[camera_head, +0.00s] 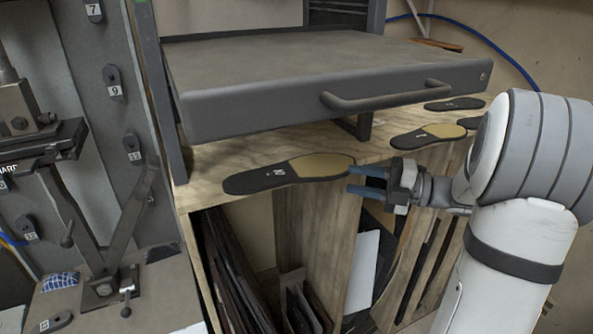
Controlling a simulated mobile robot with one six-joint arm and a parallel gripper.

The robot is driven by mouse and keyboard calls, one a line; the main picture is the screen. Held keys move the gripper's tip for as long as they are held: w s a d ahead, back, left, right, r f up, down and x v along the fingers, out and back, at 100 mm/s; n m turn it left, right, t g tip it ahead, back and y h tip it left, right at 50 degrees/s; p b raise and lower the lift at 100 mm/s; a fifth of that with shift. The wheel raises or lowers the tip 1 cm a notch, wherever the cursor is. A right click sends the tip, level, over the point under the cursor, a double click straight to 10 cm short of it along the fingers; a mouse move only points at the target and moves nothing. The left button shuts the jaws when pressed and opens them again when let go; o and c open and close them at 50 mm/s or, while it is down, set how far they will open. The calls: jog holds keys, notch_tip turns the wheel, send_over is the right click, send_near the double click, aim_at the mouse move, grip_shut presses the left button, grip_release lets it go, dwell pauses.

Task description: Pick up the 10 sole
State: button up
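A dark sole (262,180) with a tan right half lies flat on the wooden shelf top, near its front edge. It bears a small white mark that I cannot read clearly. My gripper (350,179) is just right of this sole's tan end, with its two blue-grey fingers apart and nothing seen between them. I cannot tell whether the fingertips touch the sole. More similar soles lie farther right and back: one with a tan part (408,139), one at the back (454,104), and one partly hidden behind my arm (470,122). Their marks are too small to read.
A grey metal slab (330,75) with a front handle (385,97) overhangs the shelf top (225,155). Dark sheets (240,270) stand in compartments below. Free room lies before the shelf.

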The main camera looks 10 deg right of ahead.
aim_at(339, 177)
jog(key=x, duration=0.5)
jog(key=shift+w+a, duration=0.15)
jog(key=shift+a, duration=0.05)
jog(key=shift+c, duration=0.2)
grip_shut()
